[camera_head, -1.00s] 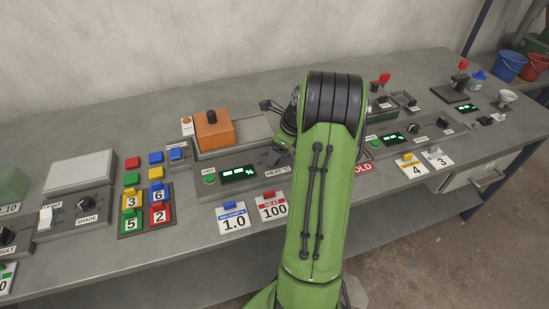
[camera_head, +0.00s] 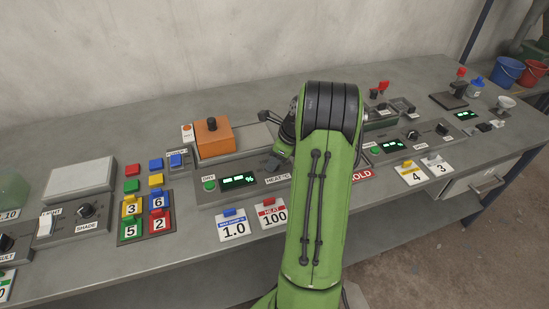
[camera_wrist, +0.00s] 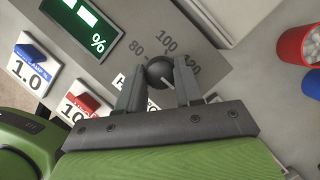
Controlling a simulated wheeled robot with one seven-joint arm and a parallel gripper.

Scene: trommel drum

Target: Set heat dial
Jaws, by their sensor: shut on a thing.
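The heat dial is a round black knob (camera_wrist: 160,72) in the wrist view, on a grey panel with 80, 100 and 120 printed around it. My gripper (camera_wrist: 159,88) is shut on the heat dial, with one finger on each side. A pale line shows on the knob, but I cannot tell exactly which number it points to. In the head view the HEAT °C label (camera_head: 277,180) shows beside my arm, and the arm hides the dial. A red-tabbed HEAT 100 card (camera_head: 272,214) lies in front of the panel.
A green percent display (camera_head: 240,181) and green button (camera_head: 209,185) sit left of the dial. An orange block (camera_head: 214,138) stands behind them. A blue-tabbed 1.0 card (camera_head: 233,229) lies in front. More panels with knobs stand to the right.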

